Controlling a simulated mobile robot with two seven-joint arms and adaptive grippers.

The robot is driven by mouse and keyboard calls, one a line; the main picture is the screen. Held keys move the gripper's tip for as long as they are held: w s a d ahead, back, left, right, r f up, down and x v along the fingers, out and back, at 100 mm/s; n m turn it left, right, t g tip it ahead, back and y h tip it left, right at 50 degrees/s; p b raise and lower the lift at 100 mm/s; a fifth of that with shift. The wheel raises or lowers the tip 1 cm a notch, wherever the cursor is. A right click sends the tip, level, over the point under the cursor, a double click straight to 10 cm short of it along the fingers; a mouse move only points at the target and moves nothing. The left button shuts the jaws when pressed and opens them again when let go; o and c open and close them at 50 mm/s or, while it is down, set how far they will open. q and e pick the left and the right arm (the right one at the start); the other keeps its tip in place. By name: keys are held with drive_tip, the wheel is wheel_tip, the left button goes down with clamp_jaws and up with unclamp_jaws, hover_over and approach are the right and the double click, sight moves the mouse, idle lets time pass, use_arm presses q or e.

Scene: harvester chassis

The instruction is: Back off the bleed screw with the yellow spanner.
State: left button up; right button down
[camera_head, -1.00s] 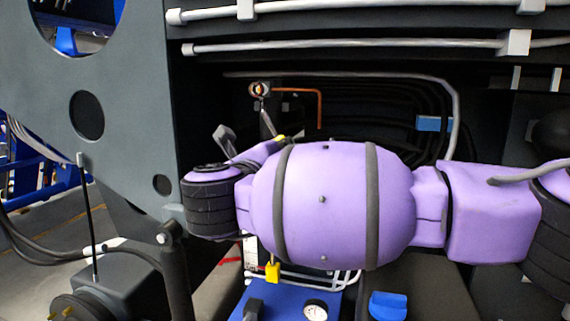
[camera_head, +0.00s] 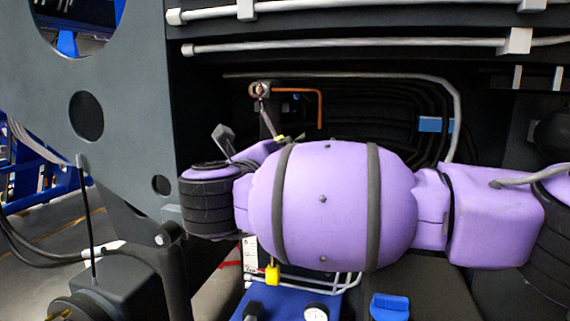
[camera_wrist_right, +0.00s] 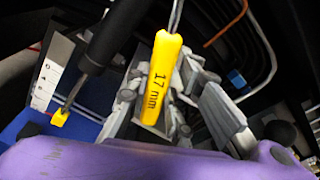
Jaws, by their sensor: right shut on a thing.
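The yellow spanner (camera_wrist_right: 161,85), marked 17 mm, is held in my right gripper (camera_wrist_right: 165,110), whose grey fingers are closed around its yellow handle in the right wrist view. In the head view, a bit of yellow handle shows above my purple right arm, and the spanner's thin grey shaft (camera_head: 268,120) slants up and left. The shaft's upper end meets the bleed screw fitting (camera_head: 258,90). The head overlaps the screw there; I cannot tell how well it is seated. My right gripper is mostly hidden behind my purple forearm in the head view. My left gripper is not in view.
An orange-brown pipe (camera_head: 319,108) runs right from the fitting and bends down. A grey chassis plate (camera_head: 130,110) stands at left. Below lie a blue panel with a gauge (camera_head: 316,312) and another yellow-handled tool (camera_head: 272,273). Grey pipes cross above.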

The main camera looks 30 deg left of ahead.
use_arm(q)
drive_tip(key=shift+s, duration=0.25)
use_arm(e)
drive_tip(key=shift+r, duration=0.1)
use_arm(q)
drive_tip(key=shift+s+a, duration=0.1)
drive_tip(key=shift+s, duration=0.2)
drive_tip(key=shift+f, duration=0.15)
use_arm(e)
drive_tip(key=shift+w, duration=0.15)
use_arm(q)
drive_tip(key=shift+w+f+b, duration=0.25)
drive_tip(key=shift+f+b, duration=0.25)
drive_tip(key=shift+b, duration=0.1)
use_arm(e)
drive_tip(key=shift+w+a, duration=0.2)
drive_tip(key=shift+w, duration=0.65)
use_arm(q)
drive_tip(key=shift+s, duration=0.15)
use_arm(e)
drive_tip(key=shift+w+d+r, duration=0.1)
drive_tip(key=shift+d+r, duration=0.15)
drive_tip(key=shift+w+d+r+n+p, duration=0.2)
drive_tip(key=shift+d+r+n+p, duration=0.35)
drive_tip(key=shift+d+n, duration=0.35)
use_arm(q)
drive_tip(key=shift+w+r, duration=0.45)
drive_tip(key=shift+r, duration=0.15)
use_arm(e)
drive_tip(key=shift+r, duration=0.1)
